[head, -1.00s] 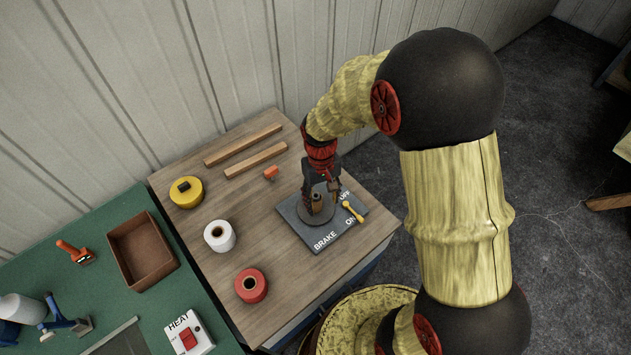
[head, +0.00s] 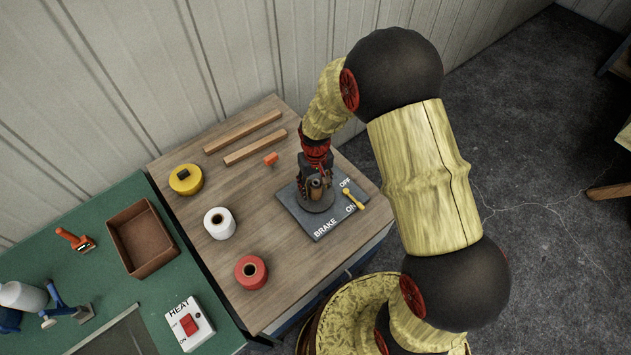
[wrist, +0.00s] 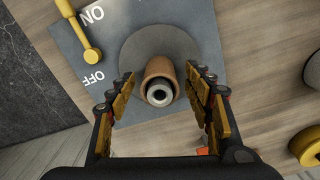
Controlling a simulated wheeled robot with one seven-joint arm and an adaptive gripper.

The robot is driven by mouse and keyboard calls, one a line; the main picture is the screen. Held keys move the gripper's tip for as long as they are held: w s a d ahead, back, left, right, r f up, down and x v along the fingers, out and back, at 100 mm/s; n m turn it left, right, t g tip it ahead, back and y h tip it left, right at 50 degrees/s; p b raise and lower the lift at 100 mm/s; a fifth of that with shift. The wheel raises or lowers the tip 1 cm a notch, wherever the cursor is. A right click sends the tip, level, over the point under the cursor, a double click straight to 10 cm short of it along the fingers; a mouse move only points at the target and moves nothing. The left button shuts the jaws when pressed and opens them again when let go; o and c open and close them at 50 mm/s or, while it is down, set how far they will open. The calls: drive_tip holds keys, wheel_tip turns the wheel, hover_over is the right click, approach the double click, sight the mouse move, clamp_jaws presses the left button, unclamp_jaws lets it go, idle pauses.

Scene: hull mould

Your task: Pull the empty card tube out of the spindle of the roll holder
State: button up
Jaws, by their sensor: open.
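The brown card tube (wrist: 152,72) stands upright around the grey spindle (wrist: 159,93) of the roll holder, whose round grey base (wrist: 180,42) sits on a flat grey plate. My gripper (wrist: 160,96) is open, with one finger on each side of the tube and a visible gap at both sides in the wrist view. In the head view my gripper (head: 315,190) is over the holder, and the tube (head: 316,185) shows between the fingers. The holder's plate (head: 322,232) is marked BRAKE, ON and OFF and carries a yellow lever (head: 353,199).
A white roll (head: 219,223), a red roll (head: 251,272) and a yellow roll (head: 186,179) stand left on the wooden table (head: 235,305). Two wood strips and a small orange piece (head: 271,159) lie behind. A brown box (head: 142,238) is on the green bench.

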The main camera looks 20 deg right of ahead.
drive_tip(key=shift+c, duration=1.1)
drive_tip(key=c, duration=1)
drive_tip(key=shift+r, duration=0.2)
drive_tip(key=shift+r+p, duration=2.8)
drive_tip(key=shift+r, duration=1.25)
drive_tip(key=shift+r+p, duration=0.9)
drive_tip(key=shift+r, duration=0.6)
drive_tip(key=shift+r+p, duration=0.95)
drive_tip(key=shift+r, duration=0.55)
